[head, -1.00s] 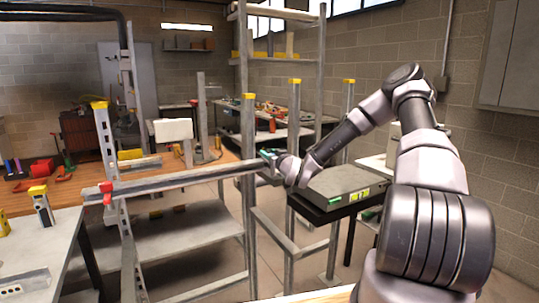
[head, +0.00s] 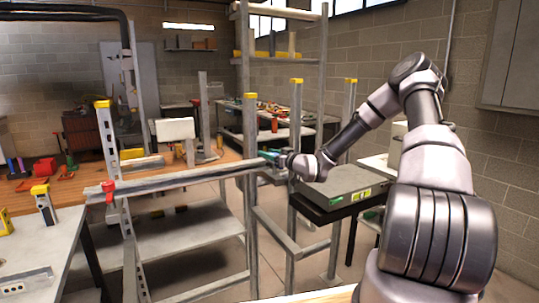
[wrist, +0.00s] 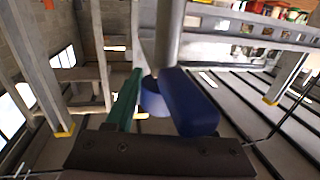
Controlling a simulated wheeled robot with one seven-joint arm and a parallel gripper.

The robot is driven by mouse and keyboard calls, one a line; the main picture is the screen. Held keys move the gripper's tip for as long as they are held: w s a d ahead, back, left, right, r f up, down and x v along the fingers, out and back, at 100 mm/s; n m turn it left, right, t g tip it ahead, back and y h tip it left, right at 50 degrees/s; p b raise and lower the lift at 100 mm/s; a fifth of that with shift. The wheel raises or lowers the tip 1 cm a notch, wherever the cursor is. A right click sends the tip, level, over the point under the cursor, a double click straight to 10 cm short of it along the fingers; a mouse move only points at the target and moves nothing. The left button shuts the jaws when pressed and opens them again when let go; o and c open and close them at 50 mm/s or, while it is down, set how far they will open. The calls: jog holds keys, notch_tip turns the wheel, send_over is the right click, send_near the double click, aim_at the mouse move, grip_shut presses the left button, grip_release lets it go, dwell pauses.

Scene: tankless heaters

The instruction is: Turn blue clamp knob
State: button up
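The blue clamp knob (wrist: 191,104) is large and close in the wrist view, a rounded blue piece right of centre. A blue round collar (wrist: 153,98) sits beside it at the foot of a grey bar (wrist: 169,35). In the wrist view, one green finger of my gripper (head: 272,156) stands left of the blue parts, close to the collar. The other finger is not distinguishable; the blue piece may hide it. In the head view my gripper is at the right end of a long horizontal metal bar (head: 180,180); the knob is too small there to make out.
A red clamp part (head: 109,191) is at the bar's left end. Upright posts with yellow caps (head: 250,120) stand around my gripper. A grey flat box (head: 345,183) on a dark stand is just right of it. A workbench (head: 50,235) is at left.

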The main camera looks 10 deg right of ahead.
jog(key=shift+o, duration=0.5)
jog(key=v, duration=1.1)
jog(key=shift+a, duration=0.1)
jog(key=s+d+r+m+g+h, duration=0.2)
jog(key=s+d+r+g+h, duration=0.15)
jog(key=s+r+h, duration=0.2)
jog(key=s+d+r+m+g+h, duration=0.2)
jog(key=s+r+m+g+h, duration=0.15)
jog(key=s+r, duration=0.35)
jog(key=s+a+r+m, duration=0.1)
jog(key=s+r, duration=0.2)
jog(key=s, duration=0.4)
jog(key=s+a+r+m+g+y, duration=0.1)
jog(key=s+a+r+m, duration=0.1)
jog(key=s, duration=0.5)
jog(key=s+a+r+m+y, duration=0.1)
jog(key=s+r, duration=0.4)
jog(key=s, duration=0.2)
jog(key=shift+a+m+g, duration=0.25)
jog(key=shift+m+g, duration=0.05)
jog(key=shift+m, duration=0.05)
